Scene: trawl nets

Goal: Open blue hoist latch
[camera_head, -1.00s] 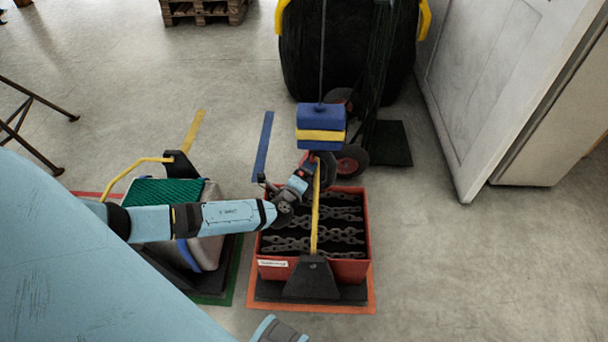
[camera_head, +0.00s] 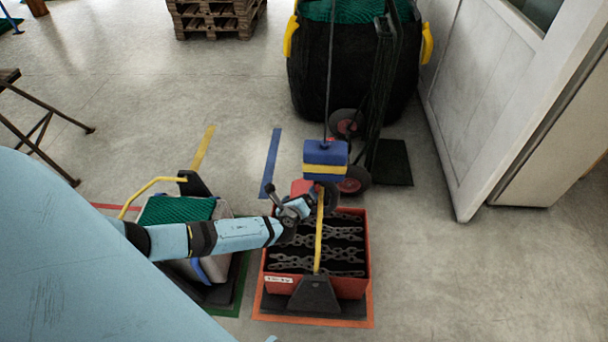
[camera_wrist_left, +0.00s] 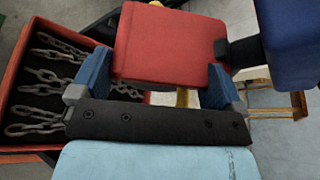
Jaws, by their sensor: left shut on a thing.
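The blue hoist block (camera_head: 318,152) with a yellow band hangs on a thin cable above the red crate. Its blue body also fills the upper right of the left wrist view (camera_wrist_left: 290,40). A red block-like part (camera_wrist_left: 168,42) sits beside it, joined by a short dark piece; I take it to be the latch. My left gripper (camera_head: 308,204) is just below the hoist block in the head view. Its blue fingers (camera_wrist_left: 158,76) stand on both sides of the red part and are shut on it. My right gripper is out of view.
The red crate (camera_head: 345,289) holds several grey chains, and a yellow bar handle (camera_head: 319,245) crosses above it. A bin with green netting (camera_head: 178,209) stands left. A hand truck (camera_head: 383,90) and black bag (camera_head: 305,75) stand behind. Open floor lies to the right.

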